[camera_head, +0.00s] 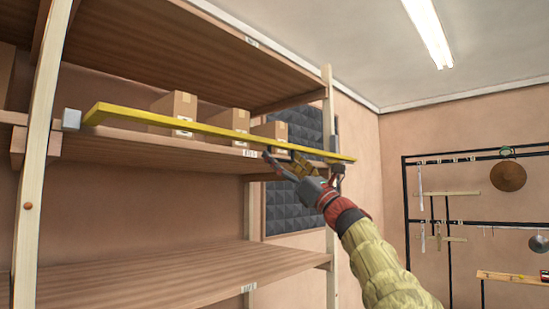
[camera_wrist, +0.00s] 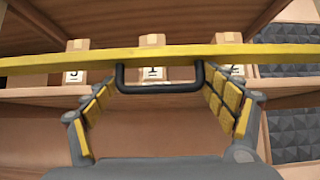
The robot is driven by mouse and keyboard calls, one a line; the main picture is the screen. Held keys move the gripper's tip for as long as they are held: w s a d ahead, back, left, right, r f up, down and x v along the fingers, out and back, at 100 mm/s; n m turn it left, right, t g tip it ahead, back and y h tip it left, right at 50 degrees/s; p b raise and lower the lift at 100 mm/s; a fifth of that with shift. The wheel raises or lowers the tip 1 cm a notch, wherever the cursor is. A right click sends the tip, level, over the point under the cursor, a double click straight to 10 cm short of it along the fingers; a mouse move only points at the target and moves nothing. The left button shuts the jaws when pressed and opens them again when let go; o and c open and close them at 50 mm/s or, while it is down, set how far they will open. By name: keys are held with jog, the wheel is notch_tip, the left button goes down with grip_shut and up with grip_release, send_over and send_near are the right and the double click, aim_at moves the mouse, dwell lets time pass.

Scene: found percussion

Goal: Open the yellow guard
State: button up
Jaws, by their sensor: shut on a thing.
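The yellow guard (camera_head: 205,129) is a long flat bar running across the front of the middle shelf. Its left end is by a grey block (camera_head: 71,119) on the left post, and its right end reaches past the right post. In the wrist view the guard (camera_wrist: 270,51) crosses the whole picture, with a black U-shaped handle (camera_wrist: 160,89) on its near side. My gripper (camera_head: 287,163) is at the guard's right part. In the wrist view its yellow-padded fingers (camera_wrist: 158,82) are shut on the handle, one at each side of it.
Several cardboard boxes (camera_head: 174,105) stand on the middle shelf (camera_head: 150,145) behind the guard. The lower shelf (camera_head: 150,275) is empty. A dark foam panel (camera_head: 290,205) is on the wall. A black rack (camera_head: 407,215) with hanging metal items stands at the right.

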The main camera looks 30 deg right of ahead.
jog(key=shift+w, duration=0.1)
dwell(0.3)
jog(key=o, duration=1.3)
jog(key=shift+o, duration=0.5)
jog(key=shift+w+a, duration=0.1)
jog(key=shift+w, duration=0.15)
jog(key=shift+o, duration=1.1)
jog(key=shift+s, duration=0.1)
jog(key=v, duration=1.2)
